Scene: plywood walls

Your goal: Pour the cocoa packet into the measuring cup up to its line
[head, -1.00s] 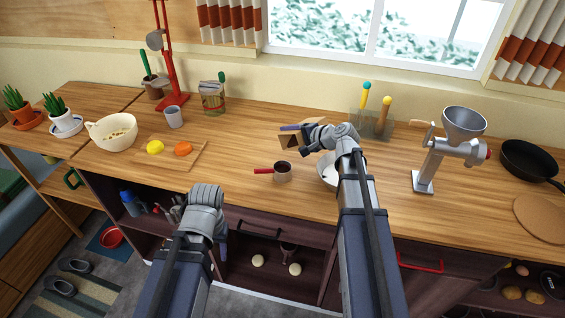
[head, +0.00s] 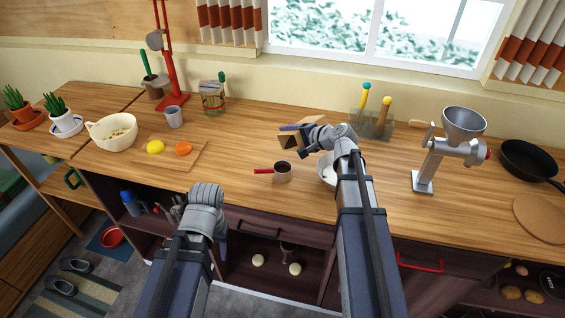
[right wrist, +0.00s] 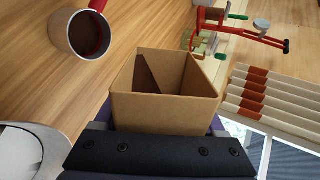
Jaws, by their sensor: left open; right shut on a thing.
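The measuring cup (head: 283,174), a small metal cup with a red handle, stands upright on the counter. In the right wrist view the cup (right wrist: 76,47) has dark brown contents; no line can be made out. The cocoa packet (head: 291,141) is an open-topped brown cardboard box. My right gripper (head: 312,137) is shut on it above the counter, behind and slightly right of the cup. In the right wrist view the packet (right wrist: 165,112) shows its open mouth, with a darker area inside that may be shadow. My left gripper (head: 222,244) is open, low before the counter front, partly hidden by its wrist.
A white bowl (head: 326,170) sits partly behind my right arm. A metal grinder (head: 430,160) stands to the right. A cutting board (head: 199,158) with a yellow and an orange piece lies to the left. The counter between board and cup is clear.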

